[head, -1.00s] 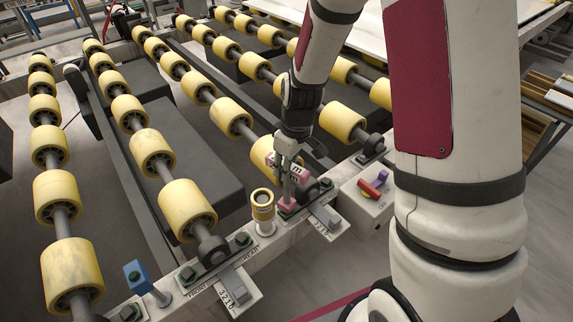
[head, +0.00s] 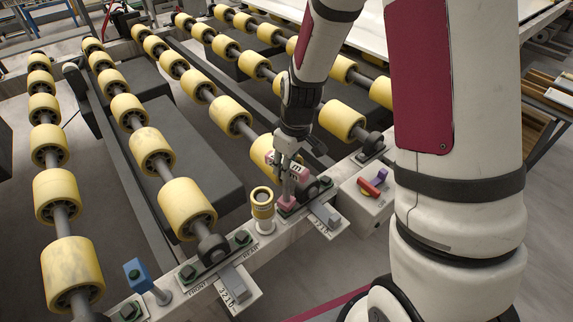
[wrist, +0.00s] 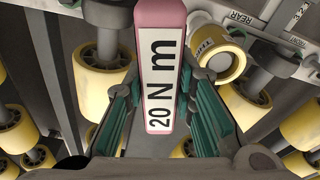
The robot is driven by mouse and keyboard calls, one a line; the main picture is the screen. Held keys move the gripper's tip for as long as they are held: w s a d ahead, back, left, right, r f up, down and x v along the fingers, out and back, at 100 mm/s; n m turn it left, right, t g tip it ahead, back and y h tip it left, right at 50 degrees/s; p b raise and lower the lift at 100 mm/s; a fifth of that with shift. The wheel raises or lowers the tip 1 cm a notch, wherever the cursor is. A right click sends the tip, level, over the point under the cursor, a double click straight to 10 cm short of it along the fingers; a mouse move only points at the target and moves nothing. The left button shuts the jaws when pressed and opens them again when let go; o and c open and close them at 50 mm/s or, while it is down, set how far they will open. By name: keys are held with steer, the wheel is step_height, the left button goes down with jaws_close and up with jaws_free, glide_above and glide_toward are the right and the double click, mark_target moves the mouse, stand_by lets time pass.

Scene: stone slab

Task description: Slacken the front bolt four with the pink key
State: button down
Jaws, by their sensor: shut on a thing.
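The pink key (wrist: 161,75), marked "20 N m", is clamped between the green-padded fingers of my gripper (wrist: 163,108) in the wrist view. In the head view my gripper (head: 289,158) points down over the right-hand bearing block (head: 313,192) on the front rail. A pink piece at the key's lower end (head: 287,203) sits at the front-left side of that block. The bolt under it is hidden, so I cannot tell how fully the key is seated. Another bearing block, labelled FRONT and REAR, has two green-topped bolts, one at its front (head: 188,272) and one at its rear (head: 243,238).
A yellow-ringed cylinder (head: 262,210) stands on the rail just left of the key. A switch box (head: 362,205) with red and purple parts is to the right. A blue upright piece (head: 139,274) stands at the lower left. Yellow rollers (head: 187,208) fill the area behind.

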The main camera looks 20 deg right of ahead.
steer(key=shift+f+b, duration=0.5)
steer(key=shift+f, duration=0.3)
stand_by(0.4)
steer(key=n, duration=0.3)
steer(key=n+g+p, duration=0.1)
steer(key=n+p, duration=0.1)
steer(key=n, duration=0.3)
steer(key=shift+r+y+p, duration=0.1)
steer(key=shift+y+p, duration=0.2)
steer(key=shift+y, duration=0.1)
steer(key=n+p, duration=0.1)
steer(key=n, duration=0.3)
steer(key=shift+g, duration=0.3)
steer(key=n+p, duration=0.1)
steer(key=n, duration=0.2)
steer(key=shift+g, duration=0.3)
steer(key=shift+r+p, duration=1.2)
steer(key=shift+r, duration=0.5)
